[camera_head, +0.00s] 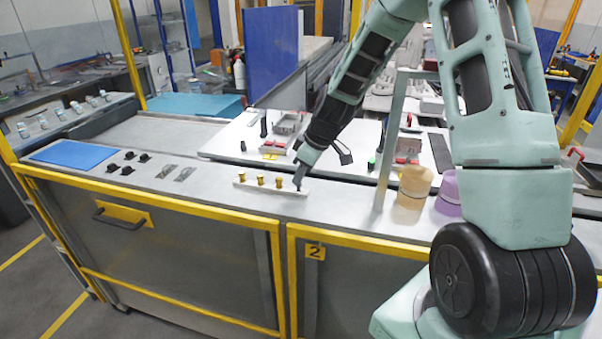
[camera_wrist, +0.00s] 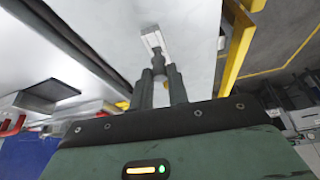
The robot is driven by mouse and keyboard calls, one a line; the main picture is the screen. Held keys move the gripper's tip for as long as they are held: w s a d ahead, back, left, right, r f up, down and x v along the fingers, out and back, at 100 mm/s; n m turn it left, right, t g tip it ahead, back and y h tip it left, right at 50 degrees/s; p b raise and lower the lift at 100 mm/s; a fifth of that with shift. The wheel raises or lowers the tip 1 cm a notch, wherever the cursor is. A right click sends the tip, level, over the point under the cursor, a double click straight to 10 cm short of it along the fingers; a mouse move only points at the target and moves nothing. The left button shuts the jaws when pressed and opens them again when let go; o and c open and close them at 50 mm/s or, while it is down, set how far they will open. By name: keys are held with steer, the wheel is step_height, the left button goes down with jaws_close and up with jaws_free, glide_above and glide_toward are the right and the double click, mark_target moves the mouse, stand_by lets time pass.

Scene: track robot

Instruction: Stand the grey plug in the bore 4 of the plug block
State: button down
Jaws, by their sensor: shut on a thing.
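The plug block (camera_head: 249,185) is a pale, narrow bar near the counter's front edge in the head view. Three gold plugs (camera_head: 260,180) stand in it in a row from its left end. My gripper (camera_head: 299,181) is at the block's right end, pointing down. In the wrist view my gripper (camera_wrist: 160,80) is shut on the grey plug (camera_wrist: 158,62), which shows between the fingertips. The pale block (camera_wrist: 151,38) lies just past the plug there. I cannot tell whether the plug's lower end is inside a bore; the bore at that end is hidden.
A blue mat (camera_head: 75,154), several small black parts (camera_head: 127,163) and metal plates lie on the counter to the left. An orange cylinder (camera_head: 413,186) and a purple one (camera_head: 449,193) stand to the right, by a grey post (camera_head: 389,150).

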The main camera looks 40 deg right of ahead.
steer(key=shift+f+b, duration=0.85)
steer(key=shift+b, duration=0.1)
stand_by(0.6)
steer(key=c, duration=1.3)
jaws_free()
steer(key=b+v, duration=0.2)
steer(key=v, duration=1.5)
steer(key=shift+r+b, duration=0.3)
steer(key=shift+b, duration=0.05)
